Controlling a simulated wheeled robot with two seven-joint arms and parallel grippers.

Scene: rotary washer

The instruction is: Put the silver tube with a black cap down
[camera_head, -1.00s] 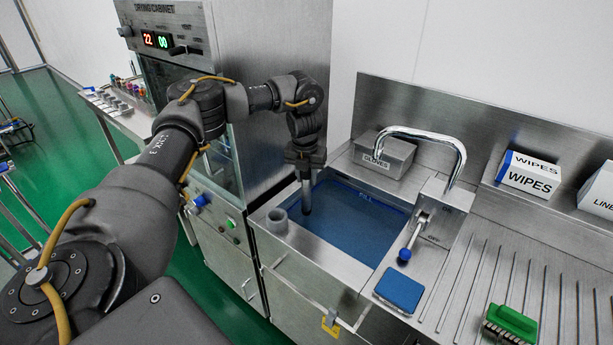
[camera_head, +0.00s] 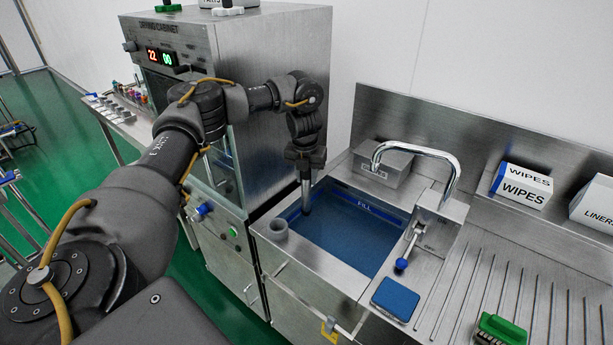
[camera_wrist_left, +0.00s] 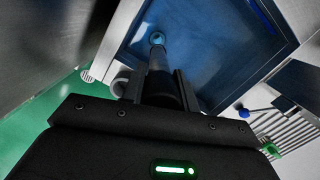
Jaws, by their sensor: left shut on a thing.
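My left gripper (camera_head: 305,160) is over the left part of the sink basin, pointing down. It is shut on the silver tube (camera_head: 305,194), which hangs upright with its lower end at or in the blue water. In the left wrist view the tube (camera_wrist_left: 157,62) runs from between the fingers (camera_wrist_left: 160,88) toward the water, with a pale round spot around its far end. I cannot make out the black cap. My right gripper is not in view.
The sink (camera_head: 350,232) holds blue water up to a fill line. A grey round holder (camera_head: 278,222) stands on its left rim. The drying cabinet (camera_head: 270,100) stands close behind my arm.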

